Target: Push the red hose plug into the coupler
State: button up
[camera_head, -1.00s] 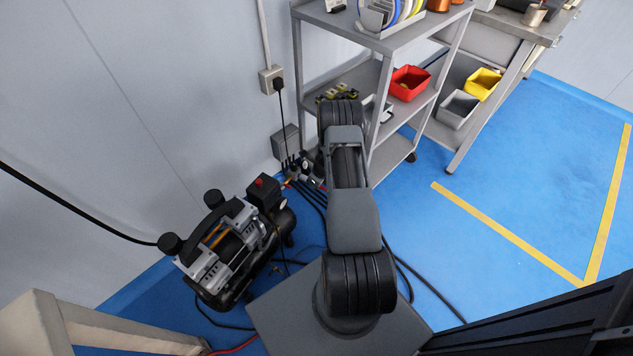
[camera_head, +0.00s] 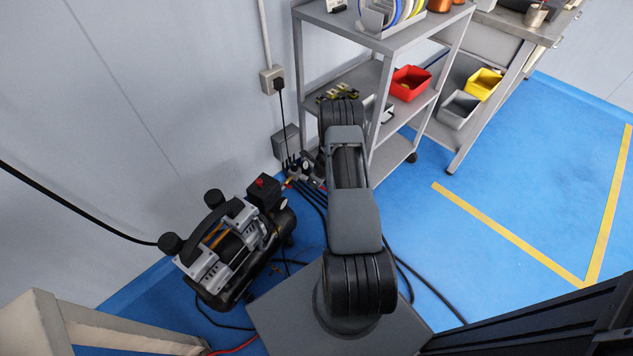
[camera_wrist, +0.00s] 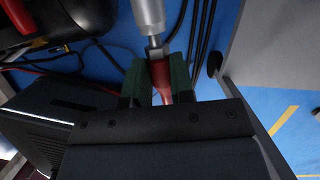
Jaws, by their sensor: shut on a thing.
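In the wrist view my gripper (camera_wrist: 159,80) is shut on the red hose plug (camera_wrist: 161,76), with a green-padded finger on each side of it. The plug's narrow metallic tip points up the picture at the end of the silver coupler (camera_wrist: 148,16). Tip and coupler are in line and meet in this view; how deep the tip sits inside cannot be told. The red hose runs back from the plug and goes out of sight behind the gripper body. In the head view my arm hides most of this spot.
An air compressor (camera_head: 240,245) stands on the blue floor by the wall, left of my arm. A grey shelf cart (camera_head: 387,140) with a red bin (camera_head: 409,84) stands behind my arm. Black hoses (camera_head: 312,205) run across the floor. Open floor lies to the right.

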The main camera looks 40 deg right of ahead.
jog(key=shift+w+a, duration=0.25)
jog(key=shift+w, duration=0.3)
dwell(0.8)
jog(key=o, duration=0.9)
jog(key=shift+r, duration=0.1)
jog(key=p+v, duration=0.5)
jog(key=v, duration=0.8)
jog(key=shift+s+d+r, duration=0.1)
jog(key=shift+r, duration=0.2)
